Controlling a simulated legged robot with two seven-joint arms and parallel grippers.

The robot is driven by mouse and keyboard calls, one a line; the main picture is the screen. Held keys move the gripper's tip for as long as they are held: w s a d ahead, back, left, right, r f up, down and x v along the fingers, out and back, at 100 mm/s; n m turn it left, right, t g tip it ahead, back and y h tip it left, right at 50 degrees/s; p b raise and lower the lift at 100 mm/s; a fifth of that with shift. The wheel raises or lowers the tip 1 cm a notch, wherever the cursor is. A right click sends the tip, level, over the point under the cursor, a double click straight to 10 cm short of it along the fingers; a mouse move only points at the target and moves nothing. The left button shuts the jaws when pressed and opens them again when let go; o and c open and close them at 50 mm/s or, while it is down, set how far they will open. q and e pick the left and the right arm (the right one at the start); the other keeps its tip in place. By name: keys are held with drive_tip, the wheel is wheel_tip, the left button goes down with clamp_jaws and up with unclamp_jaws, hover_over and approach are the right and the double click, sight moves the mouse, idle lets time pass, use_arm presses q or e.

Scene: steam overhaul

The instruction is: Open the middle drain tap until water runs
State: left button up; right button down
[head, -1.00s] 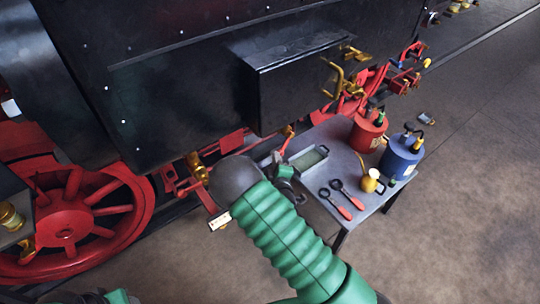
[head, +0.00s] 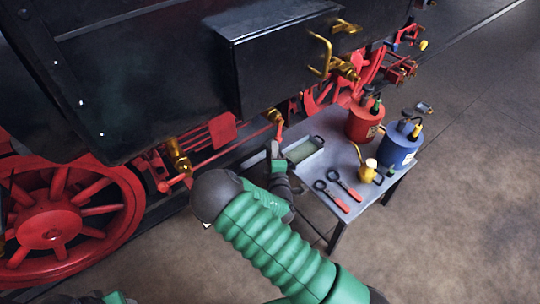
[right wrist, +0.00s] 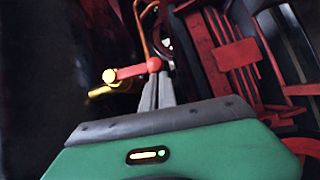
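A brass drain tap with a red lever (head: 279,128) is under the black casing in the head view. In the right wrist view the red lever (right wrist: 135,69) runs sideways from a brass end to a round red knob, with the brass tap body (right wrist: 112,88) behind it. My right gripper (head: 273,147) is just below the lever. In the right wrist view its grey fingers (right wrist: 154,82) are close together, tips at the knob; I cannot tell whether they touch it. Another brass tap (head: 179,158) is further left. No running water shows. My left gripper is out of view.
A grey table (head: 352,205) stands right of my right forearm. It holds a tray (head: 313,158), red can (head: 364,122), blue can (head: 398,148), yellow oiler (head: 368,171) and two red-handled tools (head: 338,190). A red wheel (head: 55,228) is at left. Floor is clear at lower right.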

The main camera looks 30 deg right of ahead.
use_arm(q)
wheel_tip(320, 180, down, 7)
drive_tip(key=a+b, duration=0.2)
drive_tip(key=b, duration=0.3)
use_arm(e)
drive_tip(key=n+t, duration=0.1)
drive_tip(key=f+n+t+h, duration=0.1)
drive_tip(key=n, duration=0.1)
drive_tip(key=shift+w+d, duration=0.1)
drive_tip(key=shift+d, duration=0.25)
